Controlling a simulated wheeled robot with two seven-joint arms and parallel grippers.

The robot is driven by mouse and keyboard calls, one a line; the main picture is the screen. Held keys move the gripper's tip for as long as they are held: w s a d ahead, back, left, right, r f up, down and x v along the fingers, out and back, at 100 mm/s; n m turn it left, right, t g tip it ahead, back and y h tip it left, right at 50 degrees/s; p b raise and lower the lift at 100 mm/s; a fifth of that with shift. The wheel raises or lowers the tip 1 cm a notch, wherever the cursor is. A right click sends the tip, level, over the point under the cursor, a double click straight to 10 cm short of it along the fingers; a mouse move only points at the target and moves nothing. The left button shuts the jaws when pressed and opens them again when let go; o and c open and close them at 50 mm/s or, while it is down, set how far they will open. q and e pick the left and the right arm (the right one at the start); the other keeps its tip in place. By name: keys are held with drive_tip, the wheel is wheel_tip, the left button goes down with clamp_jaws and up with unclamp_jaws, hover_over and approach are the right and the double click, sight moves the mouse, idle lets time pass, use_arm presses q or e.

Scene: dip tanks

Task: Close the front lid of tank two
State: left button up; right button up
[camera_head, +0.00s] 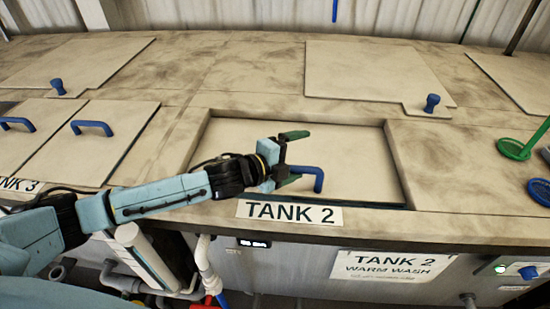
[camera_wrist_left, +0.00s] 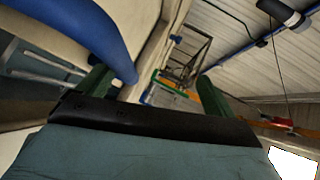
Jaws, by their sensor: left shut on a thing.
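The pale front lid (camera_head: 345,160) of tank two lies within the recessed opening behind the "TANK 2" label (camera_head: 290,212). A dark line shows along its front edge; I cannot tell whether it sits fully flat. Its blue handle (camera_head: 313,174) is near the front edge. My left gripper (camera_head: 291,158) is over the lid at the handle, with its green fingers standing well apart and the lower finger against the handle. In the left wrist view the blue handle (camera_wrist_left: 95,35) passes close by the left finger. The exact contact is partly hidden. My right gripper is not in view.
A back lid (camera_head: 375,75) with a blue knob (camera_head: 432,103) lies behind the opening. Tank three's lids with blue handles (camera_head: 92,127) are at left. A green round tool (camera_head: 514,149) and a blue one (camera_head: 540,190) are at the right edge. Pipes run below the counter.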

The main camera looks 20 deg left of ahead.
use_arm(q)
drive_tip(key=shift+s+a+r+p, duration=0.3)
drive_tip(key=shift+s+a+r, duration=0.25)
drive_tip(key=shift+s, duration=0.2)
drive_tip(key=shift+s+a+r+p, duration=0.25)
drive_tip(key=shift+s+a+r, duration=0.3)
drive_tip(key=shift+s, duration=0.15)
drive_tip(key=shift+c, duration=0.4)
drive_tip(key=shift+s+a, duration=0.45)
drive_tip(key=shift+s, duration=0.35)
drive_tip(key=c, duration=0.6)
drive_tip(key=v, duration=0.3)
drive_tip(key=f+v, duration=0.1)
drive_tip(key=v, duration=0.5)
drive_tip(key=shift+s+f+p, duration=0.3)
drive_tip(key=shift+s, duration=0.1)
